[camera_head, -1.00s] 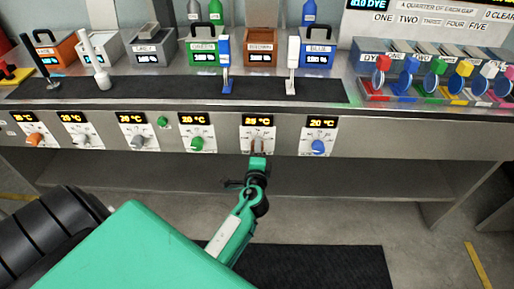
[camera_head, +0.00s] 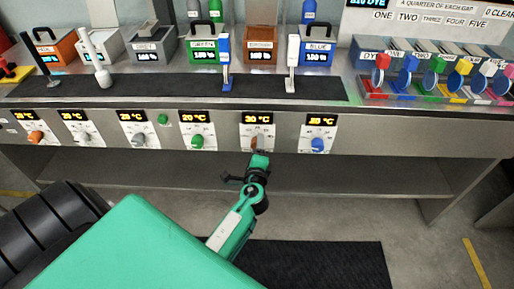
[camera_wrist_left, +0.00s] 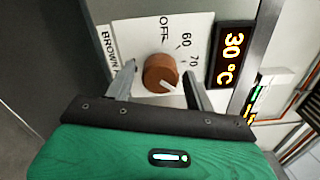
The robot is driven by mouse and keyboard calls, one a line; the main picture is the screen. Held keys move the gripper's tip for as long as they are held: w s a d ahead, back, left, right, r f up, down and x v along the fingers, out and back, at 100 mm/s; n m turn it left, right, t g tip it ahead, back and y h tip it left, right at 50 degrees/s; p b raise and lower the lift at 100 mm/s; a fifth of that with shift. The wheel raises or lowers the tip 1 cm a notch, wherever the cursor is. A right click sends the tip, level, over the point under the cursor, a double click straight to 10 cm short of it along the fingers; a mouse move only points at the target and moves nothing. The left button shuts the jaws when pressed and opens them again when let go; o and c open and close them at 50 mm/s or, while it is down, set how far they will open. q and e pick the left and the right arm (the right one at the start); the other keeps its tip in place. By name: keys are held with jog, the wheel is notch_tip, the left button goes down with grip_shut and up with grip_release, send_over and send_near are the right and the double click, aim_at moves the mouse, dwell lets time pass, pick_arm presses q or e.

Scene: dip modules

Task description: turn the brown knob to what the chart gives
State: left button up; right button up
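The brown knob (camera_head: 258,141) sits on the white dial panel on the bench front; it also shows in the left wrist view (camera_wrist_left: 160,73). Its pale pointer mark lies at the knob's lower right in the wrist view. The dial shows OFF, 60 and 70; other marks are hidden. The display (camera_wrist_left: 230,58) beside it reads 30 °C. My left gripper (camera_head: 258,153) is at the knob, one finger on each side. In the wrist view a gap shows beside the left finger, and the right finger is close to the knob. My right gripper is out of view.
A blue knob (camera_head: 317,145) is to the right and a green knob (camera_head: 197,141) to the left, with more dials further left. Several colored levers stand at the right of the bench. A partly cut-off sign (camera_head: 430,15) hangs at the top right. Dark mat lies below.

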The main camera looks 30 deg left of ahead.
pick_arm(q)
jog(key=shift+s, duration=0.1)
jog(key=b+v, duration=0.2)
jog(key=v, duration=1.1)
jog(key=shift+s+d, duration=0.2)
jog(key=shift+d, duration=0.05)
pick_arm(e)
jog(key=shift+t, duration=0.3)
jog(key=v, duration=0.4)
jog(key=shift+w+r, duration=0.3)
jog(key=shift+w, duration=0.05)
